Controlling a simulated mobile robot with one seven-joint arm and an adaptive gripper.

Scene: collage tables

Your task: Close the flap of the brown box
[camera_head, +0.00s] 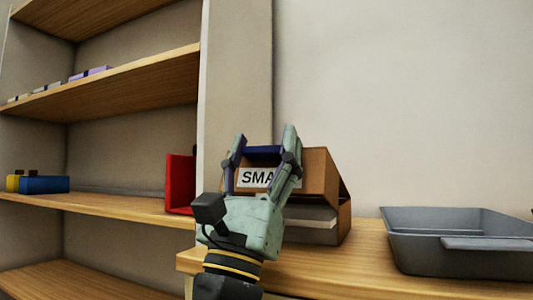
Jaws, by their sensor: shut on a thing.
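The brown box (321,171) stands on the wooden table, near its left end. Its upper brown part carries a white label reading "SMA", the rest hidden by my gripper. A gap under this part shows a pale grey inside, so the flap looks not flush; its exact edges are hard to tell. My gripper (264,149) is in front of the box, fingers pointing up on both sides of the label. A dark blue bar (263,154) spans between the fingertips, and my gripper is shut on it. Whether the bar touches the box cannot be told.
A grey tray (430,262) stands on the wooden table (366,262) to the right, with bare table between it and the box. A shelf unit (120,203) at left holds a red item (181,184) and a blue block (45,185).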

